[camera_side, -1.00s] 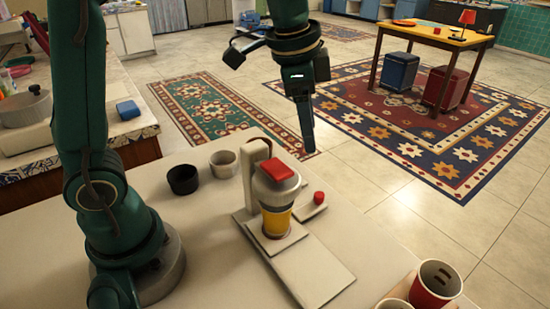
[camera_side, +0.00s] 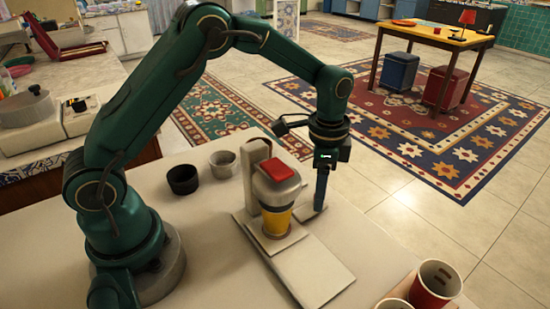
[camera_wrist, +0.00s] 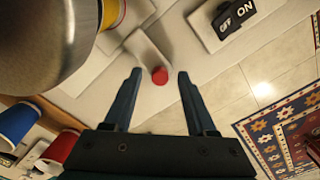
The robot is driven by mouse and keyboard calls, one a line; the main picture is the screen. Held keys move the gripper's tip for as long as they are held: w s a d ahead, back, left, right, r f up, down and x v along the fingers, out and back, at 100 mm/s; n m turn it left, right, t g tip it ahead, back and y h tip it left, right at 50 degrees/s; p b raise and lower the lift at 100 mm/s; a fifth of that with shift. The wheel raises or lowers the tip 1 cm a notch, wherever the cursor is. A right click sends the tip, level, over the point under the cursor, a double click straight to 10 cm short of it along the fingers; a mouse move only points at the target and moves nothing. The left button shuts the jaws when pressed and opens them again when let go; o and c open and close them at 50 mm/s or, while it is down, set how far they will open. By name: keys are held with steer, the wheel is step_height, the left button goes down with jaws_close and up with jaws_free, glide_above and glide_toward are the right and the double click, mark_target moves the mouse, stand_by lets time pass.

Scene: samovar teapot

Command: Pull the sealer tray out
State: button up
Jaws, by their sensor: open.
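The cup sealer (camera_side: 262,165) is a pale machine with a red top and a rounded head. A yellow cup (camera_side: 276,220) stands under its head on a pale plate. A pale flat board (camera_side: 315,272) extends from there toward the front right. A red knob (camera_wrist: 159,77) sits on a pale bar at the sealer's side; in the side view my gripper hides it. My gripper (camera_side: 321,207) is open and points down beside the sealer. In the wrist view its fingers (camera_wrist: 159,73) stand on either side of the knob, with gaps visible. The sealer's grey head fills the upper left there.
Red paper cups (camera_side: 437,281) stand in a holder at the front right. A black cup (camera_side: 183,179) and a grey cup (camera_side: 223,163) stand left of the sealer. An ON/OFF switch (camera_wrist: 238,14) shows in the wrist view.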

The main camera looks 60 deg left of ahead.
steer(key=shift+f, duration=0.1)
jaws_close()
stand_by(1.4)
